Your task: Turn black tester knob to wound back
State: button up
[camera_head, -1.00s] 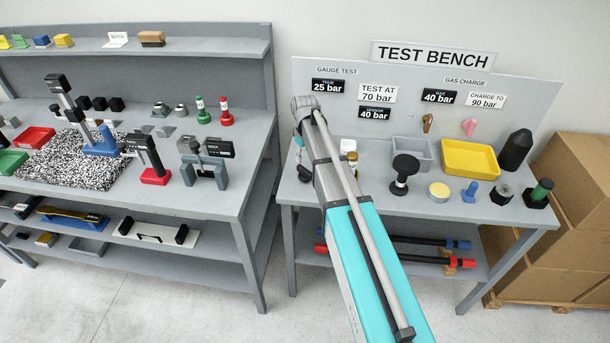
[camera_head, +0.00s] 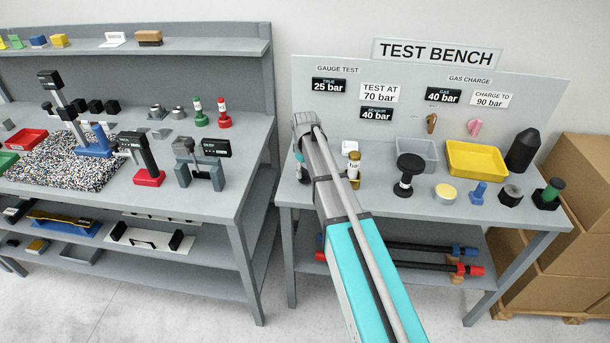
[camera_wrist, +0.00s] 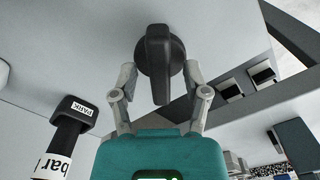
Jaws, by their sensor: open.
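In the wrist view a black knob (camera_wrist: 154,62) with a round base and a long raised grip bar stands at the upper middle. My gripper (camera_wrist: 160,72) is open, with one finger on each side of the knob's bar. Gaps show between the fingers and the bar, and nothing is held. In the head view my arm reaches to the left part of the test bench (camera_head: 400,207).
In the wrist view a black-capped post labelled PARK (camera_wrist: 74,107) stands left of my gripper. In the head view a black-topped piece (camera_head: 408,165), a grey tray (camera_head: 415,160) and a yellow tray (camera_head: 478,172) stand right of my arm. A second workbench (camera_head: 235,190) stands left.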

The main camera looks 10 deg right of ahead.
jog(key=shift+f, duration=0.15)
grip_shut()
dwell(0.4)
jog(key=shift+m, duration=0.4)
jog(key=m, duration=0.9)
jog(key=shift+m, duration=0.3)
dwell(0.4)
